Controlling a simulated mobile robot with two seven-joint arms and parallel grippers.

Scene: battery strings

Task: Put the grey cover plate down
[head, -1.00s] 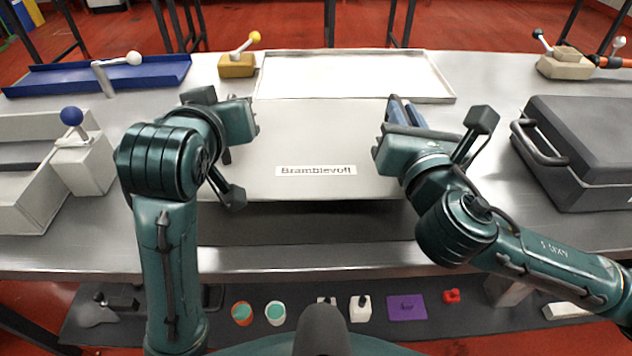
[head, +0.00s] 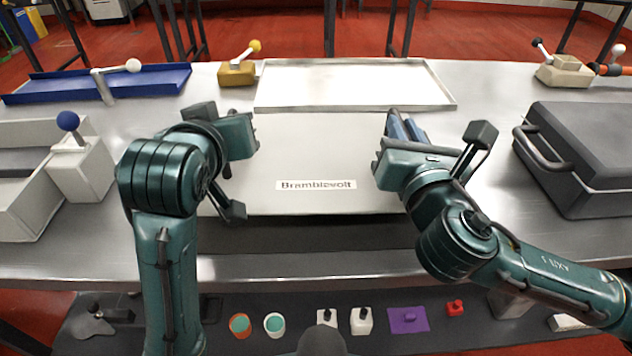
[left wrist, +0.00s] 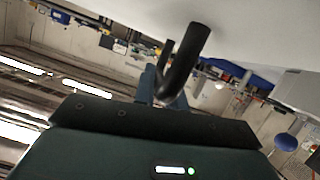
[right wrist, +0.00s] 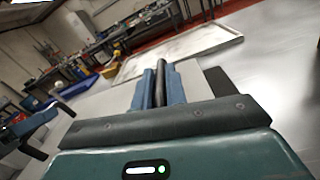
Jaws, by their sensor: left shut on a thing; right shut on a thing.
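The grey cover plate (head: 310,150) is a wide flat panel with a white label reading "Bramblevolt", in the middle of the head view. My left gripper (head: 254,134) is at its left side and my right gripper (head: 384,142) at its right side, both shut on it. A black handle (left wrist: 185,62) shows below the pale plate surface in the left wrist view. In the right wrist view, blue fingers close on a dark bar (right wrist: 160,82). A dark band lies under the plate's front edge; I cannot tell whether the plate touches anything beneath.
A shallow pale tray (head: 446,98) lies empty behind the plate. A blue tray (head: 150,80) is at back left, a grey box with a blue-knobbed lever (head: 82,170) at left. A dark case (head: 590,150) stands at right. Small items lie on a lower shelf (head: 400,345).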

